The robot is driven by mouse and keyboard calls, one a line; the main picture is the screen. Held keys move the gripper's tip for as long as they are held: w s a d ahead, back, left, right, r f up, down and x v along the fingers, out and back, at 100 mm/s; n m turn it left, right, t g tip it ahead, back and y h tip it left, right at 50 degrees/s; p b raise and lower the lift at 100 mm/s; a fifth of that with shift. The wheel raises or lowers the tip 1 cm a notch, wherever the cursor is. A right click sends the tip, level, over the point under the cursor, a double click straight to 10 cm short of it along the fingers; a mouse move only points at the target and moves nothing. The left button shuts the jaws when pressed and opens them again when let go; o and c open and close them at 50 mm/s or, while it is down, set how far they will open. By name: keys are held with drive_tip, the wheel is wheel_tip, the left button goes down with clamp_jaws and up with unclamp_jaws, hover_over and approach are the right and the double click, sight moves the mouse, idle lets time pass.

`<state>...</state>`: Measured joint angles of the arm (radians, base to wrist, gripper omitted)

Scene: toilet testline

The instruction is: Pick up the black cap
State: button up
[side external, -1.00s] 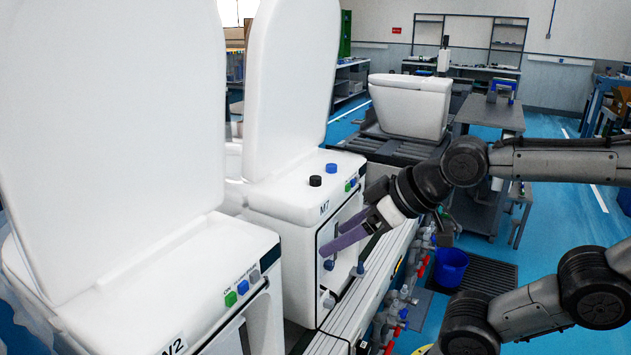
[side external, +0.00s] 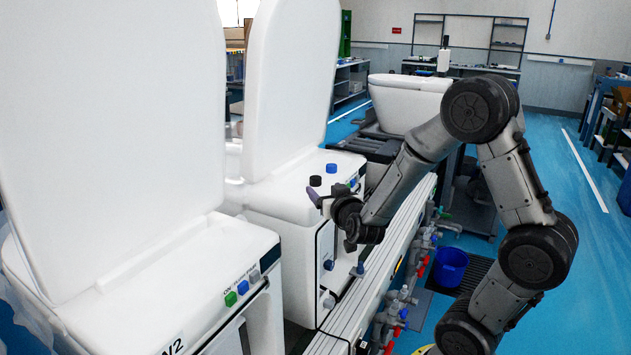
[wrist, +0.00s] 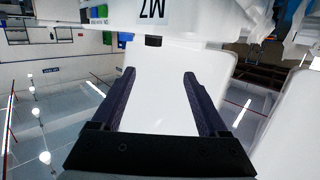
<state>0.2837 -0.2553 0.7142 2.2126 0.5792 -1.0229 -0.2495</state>
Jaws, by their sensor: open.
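The black cap (side external: 315,181) stands on the white top of the unit marked M7 (side external: 285,200), next to a blue cap (side external: 331,169). My gripper (side external: 318,198) is just in front of the black cap in the side view, its purple fingers partly hidden by my wrist. In the wrist view my gripper (wrist: 158,78) is open, with nothing between its fingers. A small dark piece, seemingly the black cap (wrist: 153,41), shows beyond the fingertips, below the upside-down M7 label (wrist: 153,11). I cannot tell the exact gap.
A tall raised white lid (side external: 290,85) stands behind the caps. Another white unit with a raised lid (side external: 120,150) fills the left. Buttons (side external: 353,182) sit on the M7 unit's front edge. A blue bucket (side external: 450,267) and pipes are at lower right.

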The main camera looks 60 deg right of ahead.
sight(317, 180)
drive_tip(key=x, duration=0.8)
drive_tip(key=shift+d+f, duration=0.3)
drive_tip(key=shift+d, duration=0.2)
drive_tip(key=shift+s+d+f+x, duration=0.1)
drive_tip(key=shift+x, duration=0.75)
drive_tip(key=shift+s+d+f+x, duration=0.1)
drive_tip(key=shift+s+x, duration=0.05)
drive_tip(key=shift+x, duration=0.75)
drive_tip(key=shift+s+d+f+x, duration=0.1)
drive_tip(key=shift+f+x, duration=0.05)
drive_tip(key=shift+x, duration=0.7)
clamp_jaws()
